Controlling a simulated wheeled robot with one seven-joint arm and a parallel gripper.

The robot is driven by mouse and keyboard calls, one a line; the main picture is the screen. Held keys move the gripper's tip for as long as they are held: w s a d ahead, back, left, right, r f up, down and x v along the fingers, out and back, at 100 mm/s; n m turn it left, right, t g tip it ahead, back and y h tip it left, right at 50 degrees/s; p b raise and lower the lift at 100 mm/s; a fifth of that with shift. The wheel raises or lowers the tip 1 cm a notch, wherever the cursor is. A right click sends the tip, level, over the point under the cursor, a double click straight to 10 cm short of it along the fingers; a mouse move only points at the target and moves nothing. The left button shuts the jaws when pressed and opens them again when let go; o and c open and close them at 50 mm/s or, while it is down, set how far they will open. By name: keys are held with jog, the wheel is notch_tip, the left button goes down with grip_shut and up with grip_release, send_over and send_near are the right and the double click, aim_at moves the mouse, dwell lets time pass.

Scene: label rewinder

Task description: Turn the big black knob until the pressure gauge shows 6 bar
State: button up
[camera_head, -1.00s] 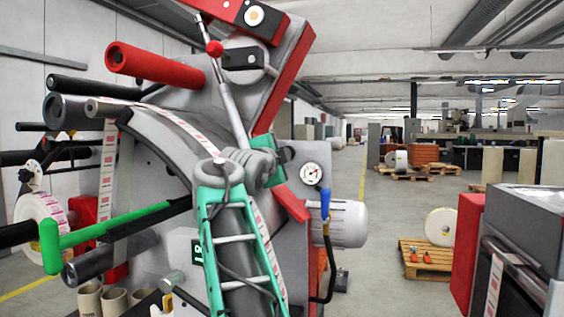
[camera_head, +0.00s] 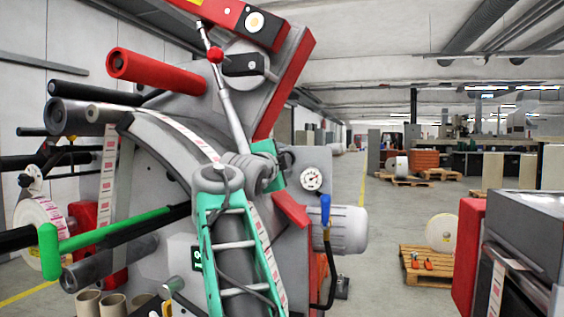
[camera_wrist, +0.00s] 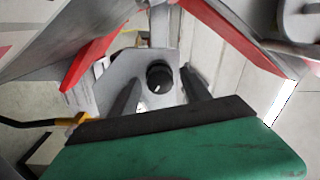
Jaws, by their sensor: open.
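The big black knob (camera_wrist: 159,77) sits on a grey panel in the wrist view, with a small white mark near its lower edge. My gripper (camera_wrist: 160,80) is open, its two dark fingers pointing at the panel on either side of the knob in the picture. The knob looks beyond the fingertips; I cannot tell how far, and see no contact. In the head view my gripper (camera_head: 284,160) is at the machine's right side, left of the gauge, and the knob is hidden there. The pressure gauge (camera_head: 312,179) has a white dial; its reading is too small to tell.
A blue-handled lever (camera_head: 325,210) and a grey motor (camera_head: 342,230) lie below and right of the gauge. Red machine parts (camera_wrist: 92,55) flank the knob panel.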

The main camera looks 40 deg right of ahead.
jog(key=b+v, duration=0.1)
jog(key=v, duration=0.6)
jog(key=shift+s+a+b, duration=0.2)
jog(key=shift+a+b, duration=0.15)
jog(key=shift+b, duration=0.05)
